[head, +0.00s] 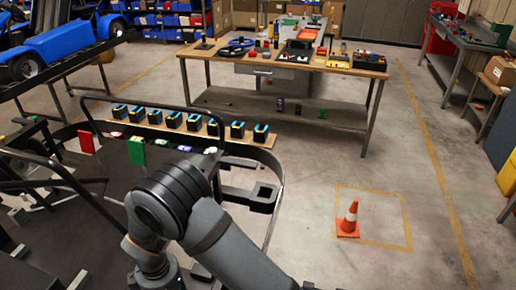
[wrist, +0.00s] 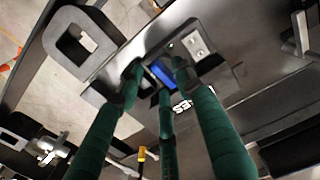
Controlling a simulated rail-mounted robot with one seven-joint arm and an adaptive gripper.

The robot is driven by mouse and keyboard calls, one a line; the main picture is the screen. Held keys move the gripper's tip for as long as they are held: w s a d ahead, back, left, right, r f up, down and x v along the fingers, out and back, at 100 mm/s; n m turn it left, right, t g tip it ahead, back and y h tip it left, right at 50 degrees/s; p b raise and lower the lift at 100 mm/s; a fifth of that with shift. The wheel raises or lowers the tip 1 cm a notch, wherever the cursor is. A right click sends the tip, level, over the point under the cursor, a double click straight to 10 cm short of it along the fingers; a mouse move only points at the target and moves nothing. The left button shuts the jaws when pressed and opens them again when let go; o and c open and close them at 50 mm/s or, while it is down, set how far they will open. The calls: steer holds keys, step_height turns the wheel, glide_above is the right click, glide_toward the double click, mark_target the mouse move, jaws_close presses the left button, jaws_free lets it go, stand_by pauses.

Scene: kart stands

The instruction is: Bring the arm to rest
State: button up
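My gripper (wrist: 159,78) shows in the wrist view with several green fingers reaching up from the bottom edge. Their dark tips stand apart, with nothing visibly held between them. Beyond the tips is a dark panel (wrist: 212,82) with a small blue screen (wrist: 163,73), a pale switch plate and partly hidden white lettering. I cannot tell whether the tips touch it. In the head view my grey arm is bent at the lower middle, over the dark kart stand (head: 278,172); my gripper is hidden there.
A rail shelf (head: 160,132) with several dark boxes stands just beyond my arm. A wooden workbench (head: 225,55) with tools is at the back. A blue kart (head: 60,45) sits on the left. An orange cone (head: 349,220) stands on otherwise open floor at right.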

step_height(320, 180, down, 2)
steer(key=shift+d+f, duration=0.1)
steer(key=shift+f, duration=0.05)
steer(key=shift+r+m, duration=0.2)
steer(key=shift+m, duration=0.4)
steer(key=shift+s+m, duration=0.1)
steer(key=shift+m, duration=1.6)
steer(key=shift+n, duration=0.3)
